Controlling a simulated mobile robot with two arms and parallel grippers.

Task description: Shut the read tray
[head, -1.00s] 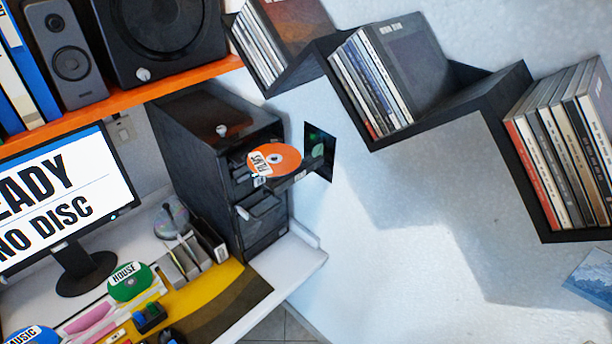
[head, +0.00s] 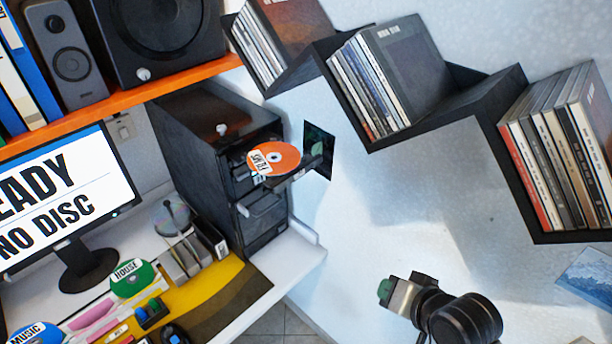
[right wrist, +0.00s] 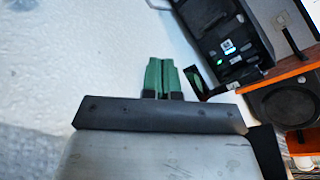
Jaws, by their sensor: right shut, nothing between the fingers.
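The dark tray (head: 304,170) sticks out of the upper bay of the black tower (head: 222,122) in the head view. An orange disc labelled FILMS (head: 283,156) lies over it. My right gripper (head: 385,291) is at the lower right of the head view, shut and empty, in front of the white wall. It is clear of the tray, to its lower right. In the right wrist view its green fingertips (right wrist: 160,62) are together, with the tower (right wrist: 222,35) beyond to the right. My left gripper is not in view.
A dark square panel (head: 319,150) stands at the tray's outer end. Zigzag shelves (head: 440,112) with cases run along the wall above. The monitor (head: 62,200) and desk (head: 290,270) are at the left. Open space lies between my right gripper and the tower.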

